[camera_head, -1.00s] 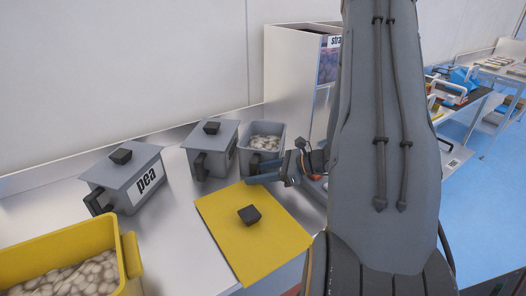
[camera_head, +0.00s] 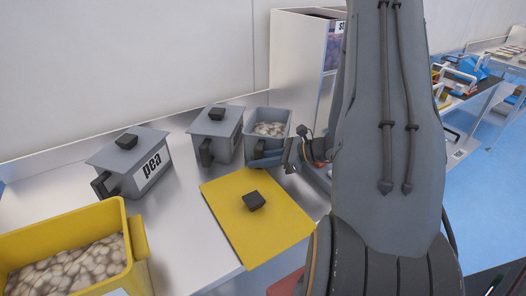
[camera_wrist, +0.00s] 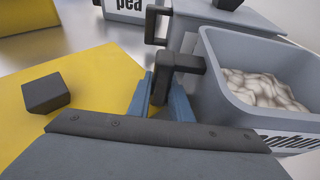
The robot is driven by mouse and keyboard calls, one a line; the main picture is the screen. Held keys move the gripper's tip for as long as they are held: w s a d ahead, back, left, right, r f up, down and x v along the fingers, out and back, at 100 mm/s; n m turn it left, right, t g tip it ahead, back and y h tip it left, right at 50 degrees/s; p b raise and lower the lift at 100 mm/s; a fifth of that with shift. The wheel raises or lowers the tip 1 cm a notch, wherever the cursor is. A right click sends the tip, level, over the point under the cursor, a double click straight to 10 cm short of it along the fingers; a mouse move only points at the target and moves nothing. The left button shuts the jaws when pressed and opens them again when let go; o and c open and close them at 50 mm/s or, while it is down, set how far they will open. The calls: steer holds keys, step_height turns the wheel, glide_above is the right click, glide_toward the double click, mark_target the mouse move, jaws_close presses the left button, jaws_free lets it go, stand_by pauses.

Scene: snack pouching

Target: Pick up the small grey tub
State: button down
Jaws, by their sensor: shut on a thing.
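The small grey tub (camera_head: 277,131) stands open, without a lid, at the back of the metal counter and holds pale, nut-like pieces. In the wrist view the tub (camera_wrist: 222,104) is on the right, with part of a dark label on its front wall. Its black handle (camera_wrist: 187,64) points left, between the blue fingers of my gripper (camera_wrist: 163,95). My gripper is shut on this handle. In the head view my gripper (camera_head: 268,160) is at the tub's front left side, and the arm hides part of the counter to the right.
A lidded grey tub (camera_head: 226,138) stands close at the left, and a lidded "pea" tub (camera_head: 133,172) farther left. A yellow lid (camera_head: 270,230) with a black knob lies in front. A yellow bin (camera_head: 122,240) of pale pieces is at front left. A tall cabinet (camera_head: 297,55) stands behind.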

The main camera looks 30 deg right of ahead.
mark_target(259, 147)
steer(key=shift+r, duration=0.15)
steer(key=shift+r+b, duration=1.25)
steer(key=shift+r, duration=3.65)
